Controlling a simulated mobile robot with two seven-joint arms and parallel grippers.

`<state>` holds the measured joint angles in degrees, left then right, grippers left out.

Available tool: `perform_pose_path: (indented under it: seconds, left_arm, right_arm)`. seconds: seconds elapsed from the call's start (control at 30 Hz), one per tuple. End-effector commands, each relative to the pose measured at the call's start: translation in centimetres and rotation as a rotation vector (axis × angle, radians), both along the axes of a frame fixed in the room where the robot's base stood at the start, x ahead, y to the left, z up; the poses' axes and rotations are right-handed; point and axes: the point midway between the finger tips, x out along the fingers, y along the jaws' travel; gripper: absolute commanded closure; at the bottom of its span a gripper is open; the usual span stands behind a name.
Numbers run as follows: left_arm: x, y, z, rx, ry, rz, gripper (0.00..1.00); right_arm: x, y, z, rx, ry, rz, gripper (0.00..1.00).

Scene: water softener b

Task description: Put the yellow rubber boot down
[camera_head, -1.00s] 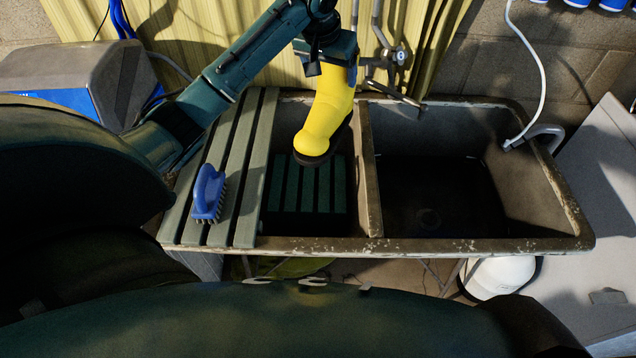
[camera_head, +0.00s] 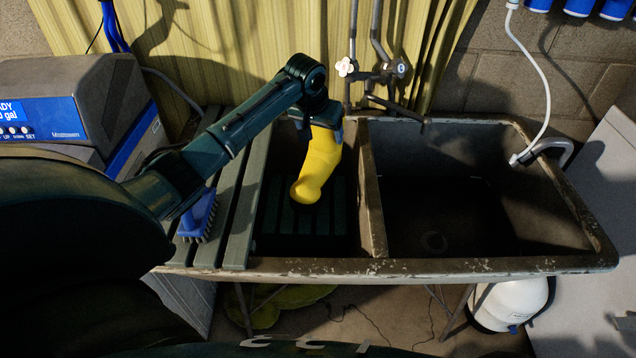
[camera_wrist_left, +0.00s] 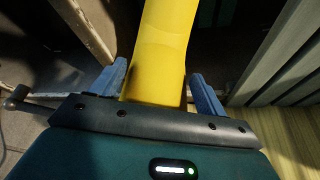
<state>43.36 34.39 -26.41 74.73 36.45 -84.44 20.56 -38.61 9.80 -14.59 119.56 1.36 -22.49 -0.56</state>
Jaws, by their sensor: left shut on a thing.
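The yellow rubber boot (camera_head: 318,165) hangs toe down in the left basin of the double sink (camera_head: 440,265), above a dark green slatted rack (camera_head: 308,222). I cannot tell whether the toe touches the rack. My left gripper (camera_head: 326,118) is shut on the top of the boot's shaft. In the left wrist view the boot (camera_wrist_left: 160,55) runs between the two blue fingers (camera_wrist_left: 162,90); its toe is out of view. My right gripper is not in view.
A slatted board (camera_head: 243,205) lies across the sink's left end with a blue brush (camera_head: 198,217) on it. Taps (camera_head: 385,72) stand behind. A divider (camera_head: 371,190) separates the basins; the right basin (camera_head: 440,205) is empty. A white hose (camera_head: 545,90) hangs at right.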

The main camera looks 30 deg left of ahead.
Motion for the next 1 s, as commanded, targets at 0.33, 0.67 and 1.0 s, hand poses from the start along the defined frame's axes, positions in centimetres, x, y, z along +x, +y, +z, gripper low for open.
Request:
perform_pose_path:
  seconds: [0.33, 0.67, 1.0]
  left_arm:
    - [0.0, 0.0, -4.2, -0.001, -0.001, 0.000, 0.78]
    - [0.0, 0.0, -7.6, 0.000, -0.002, -0.001, 0.78]
    - [0.0, 0.0, -7.8, -0.001, 0.000, -0.001, 0.20]
  right_arm:
    - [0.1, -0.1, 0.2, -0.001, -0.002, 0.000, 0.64]
    - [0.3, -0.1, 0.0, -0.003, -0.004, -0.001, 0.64]
    - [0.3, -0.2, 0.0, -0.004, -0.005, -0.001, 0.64]
